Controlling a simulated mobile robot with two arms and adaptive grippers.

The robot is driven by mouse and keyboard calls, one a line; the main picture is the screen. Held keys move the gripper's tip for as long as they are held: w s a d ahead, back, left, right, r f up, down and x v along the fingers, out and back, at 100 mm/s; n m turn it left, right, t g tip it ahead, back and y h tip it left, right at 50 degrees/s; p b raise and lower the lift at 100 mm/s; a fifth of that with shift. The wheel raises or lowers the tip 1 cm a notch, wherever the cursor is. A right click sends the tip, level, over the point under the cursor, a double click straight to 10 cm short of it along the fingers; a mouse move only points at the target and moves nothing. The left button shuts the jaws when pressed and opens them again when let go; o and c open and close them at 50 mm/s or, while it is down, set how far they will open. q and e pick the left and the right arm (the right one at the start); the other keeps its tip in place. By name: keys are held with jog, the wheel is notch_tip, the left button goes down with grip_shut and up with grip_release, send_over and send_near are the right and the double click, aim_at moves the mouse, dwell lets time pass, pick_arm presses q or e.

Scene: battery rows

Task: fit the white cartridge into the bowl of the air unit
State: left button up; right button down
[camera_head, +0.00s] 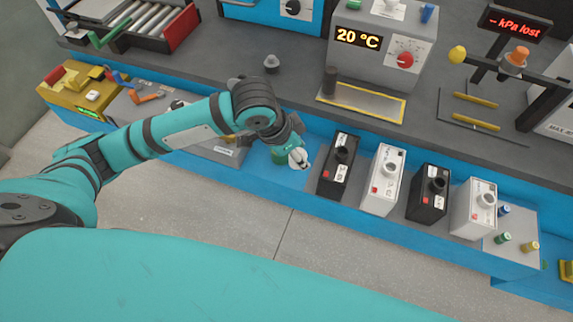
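My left gripper (298,157) hangs above the blue bench front, just left of the first black box. A small pale piece shows at its tip; I cannot tell whether this is its fingers or the white cartridge. A round green part (279,157) is partly behind it. I cannot make out the white cartridge for sure. A beam (487,62) with a yellow knob and an orange fitting (516,57) stands under a red "- kPa lost" display (514,23); it may be the air unit. No bowl is clear. My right gripper is not in view.
Black and white battery boxes (381,180) stand in a row right of the gripper. A grey "20 °C" unit (383,45) stands behind them. A yellow box (78,88) with a small white block (93,96) is at the left. The grey bench top (220,62) is partly clear.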

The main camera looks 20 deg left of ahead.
aim_at(301, 180)
pick_arm(q)
notch_tip(301, 180, down, 10)
jog(key=shift+r, duration=0.2)
dwell(0.3)
jog(key=o, duration=1)
jog(key=shift+f, duration=0.1)
jog(key=shift+o, duration=0.2)
